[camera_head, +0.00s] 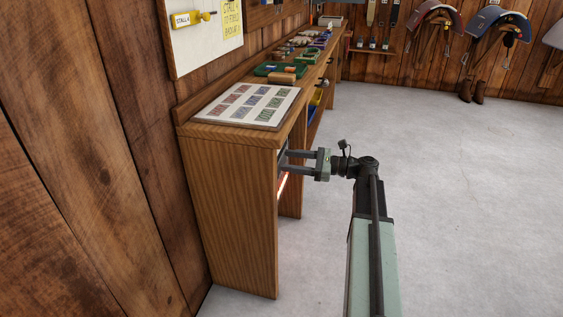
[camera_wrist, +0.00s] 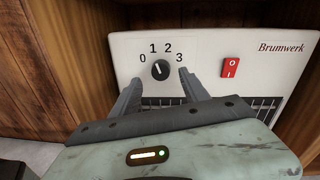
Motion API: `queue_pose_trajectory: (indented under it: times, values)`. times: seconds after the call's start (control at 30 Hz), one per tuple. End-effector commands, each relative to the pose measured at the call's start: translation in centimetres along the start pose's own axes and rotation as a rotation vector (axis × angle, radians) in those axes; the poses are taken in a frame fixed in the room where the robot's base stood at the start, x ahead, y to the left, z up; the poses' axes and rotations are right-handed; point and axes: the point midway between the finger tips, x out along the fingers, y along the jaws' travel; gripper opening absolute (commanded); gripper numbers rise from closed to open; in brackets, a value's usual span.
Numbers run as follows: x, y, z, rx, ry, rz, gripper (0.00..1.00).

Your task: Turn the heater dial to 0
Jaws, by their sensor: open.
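The heater (camera_wrist: 215,60) is a white panel marked "Brumwerk", standing inside a wooden bay. Its round black dial (camera_wrist: 160,71) has the marks 0, 1, 2 and 3 around its upper side. The dial's small white pointer leans up and slightly left, seemingly towards 1, but it is small. My gripper (camera_wrist: 161,78) is open, with one finger on each side of the dial in the wrist view; I cannot tell whether either touches it. In the head view my gripper (camera_head: 285,160) reaches under the bench, whose end panel hides the dial.
A red rocker switch (camera_wrist: 231,67) sits right of the dial, and dark grilles lie below. The wooden bench (camera_head: 232,205) carries a chart board (camera_head: 243,91) and a green tray (camera_head: 262,69). The grey floor (camera_head: 470,200) to the right is clear.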

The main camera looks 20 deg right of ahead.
Motion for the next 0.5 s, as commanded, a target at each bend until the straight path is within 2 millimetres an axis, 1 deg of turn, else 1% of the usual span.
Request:
queue_pose_trajectory:
  times: [0.03, 0.2, 0.33, 0.5]
  values:
    - [1.1, 0.0, 0.0, 0.0, 0.0, 0.001, 0.53]
    - [3.5, -0.1, -0.1, -0.001, 0.001, -0.001, 0.53]
    - [4.3, -0.1, -0.1, -0.001, 0.002, -0.003, 0.53]
    - [4.3, -0.1, -0.1, -0.001, 0.002, -0.003, 0.53]
